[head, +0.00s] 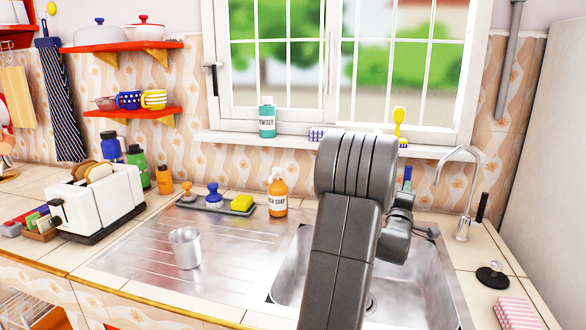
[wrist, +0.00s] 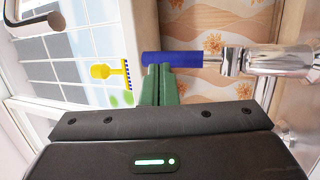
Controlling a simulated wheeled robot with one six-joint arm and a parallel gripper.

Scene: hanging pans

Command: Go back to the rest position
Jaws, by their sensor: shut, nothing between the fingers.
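My gripper (wrist: 160,76) is shut, its two green fingers together and empty in the wrist view. In the head view my dark grey arm rises in front of the sink (head: 425,290) and hides part of it. The gripper end is partly hidden there, at the right of the arm near the back wall. A blue cylinder (wrist: 172,58) shows just beyond the fingertips in the wrist view, in line with a chrome fitting (wrist: 275,58). I cannot tell whether the fingertips touch it.
The window sill bears a yellow brush (head: 399,118) and a teal powder bottle (head: 267,117). A chrome tap (head: 464,200) stands right of my arm. A soap bottle (head: 277,195), metal cup (head: 185,248) and toaster (head: 97,203) stand to the left. The draining board is mostly clear.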

